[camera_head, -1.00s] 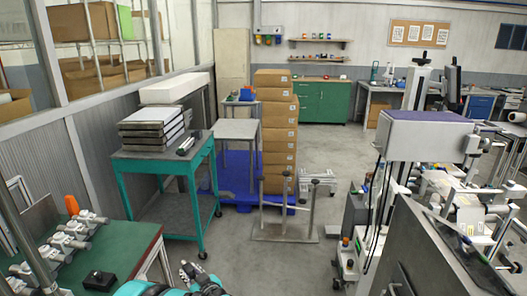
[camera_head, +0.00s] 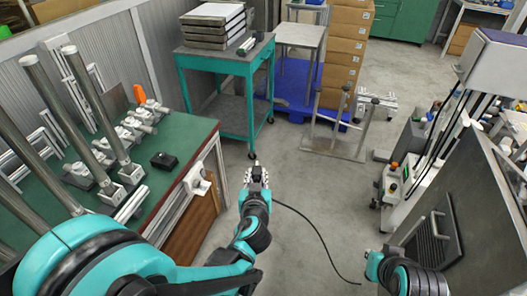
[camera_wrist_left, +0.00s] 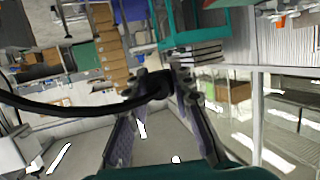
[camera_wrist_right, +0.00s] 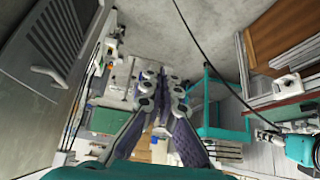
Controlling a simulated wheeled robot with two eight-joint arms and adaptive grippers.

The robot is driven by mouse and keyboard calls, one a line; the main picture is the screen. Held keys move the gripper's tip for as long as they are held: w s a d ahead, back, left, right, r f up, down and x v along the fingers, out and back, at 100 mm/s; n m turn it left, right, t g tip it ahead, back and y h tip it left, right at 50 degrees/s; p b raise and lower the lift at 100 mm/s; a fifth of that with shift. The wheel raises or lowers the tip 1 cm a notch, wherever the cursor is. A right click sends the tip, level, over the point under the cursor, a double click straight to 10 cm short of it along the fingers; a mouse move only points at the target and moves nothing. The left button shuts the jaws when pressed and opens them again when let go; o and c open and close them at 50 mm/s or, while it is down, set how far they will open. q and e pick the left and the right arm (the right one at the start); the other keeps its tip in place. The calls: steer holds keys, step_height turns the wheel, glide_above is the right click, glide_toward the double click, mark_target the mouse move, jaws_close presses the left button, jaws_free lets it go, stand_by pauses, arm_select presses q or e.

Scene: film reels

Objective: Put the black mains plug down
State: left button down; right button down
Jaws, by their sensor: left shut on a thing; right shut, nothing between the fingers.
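The black mains plug (camera_wrist_left: 150,88) shows in the left wrist view, between the fingertips of my left gripper (camera_wrist_left: 158,84), which is shut on it. The plug's black cable (camera_wrist_left: 45,108) runs off to the left there. In the head view my left gripper (camera_head: 257,175) is held out over the floor, right of the green-topped bench (camera_head: 185,135). The cable hangs from it in a curve to the lower right (camera_head: 318,232); the plug itself is too small to make out there. My right gripper (camera_wrist_right: 160,88) is shut and empty in the right wrist view.
A small black box (camera_head: 164,160) lies on the bench, near clamps and upright metal posts (camera_head: 95,107). A teal cart (camera_head: 228,55) with stacked flat cases stands behind. A grey machine panel (camera_head: 455,215) is at the right. The floor between is open.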

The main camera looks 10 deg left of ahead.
steer(key=c, duration=2.2)
jaws_free()
steer(key=o, duration=0.6)
steer(key=shift+r, duration=0.15)
steer(key=shift+c, duration=0.2)
steer(key=o, duration=0.3)
steer(key=w+a+r+g+y, duration=0.1)
steer(key=w+a+r, duration=0.3)
steer(key=w+r, duration=0.1)
steer(key=shift+w+r, duration=0.2)
steer(key=shift+r, duration=0.45)
steer(key=w+a+r+g+y, duration=0.1)
steer(key=w+a+r+g, duration=0.25)
steer(key=w+a, duration=0.5)
steer(key=w+a+r+g+y, duration=0.15)
steer(key=w+a+r, duration=0.35)
steer(key=a, duration=0.6)
arm_select(q)
steer(key=s+d+r+m+h, duration=0.2)
steer(key=s+d+m+h, duration=0.1)
steer(key=d, duration=0.5)
steer(key=shift+s+d+m+h, duration=0.15)
steer(key=shift+s+m+h, duration=0.3)
steer(key=shift+h, duration=0.45)
arm_select(e)
steer(key=s+d+x, duration=0.1)
steer(key=x, duration=1)
steer(key=shift+f+m+g, duration=0.3)
steer(key=shift+f+g, duration=0.05)
steer(key=shift+g, duration=0.05)
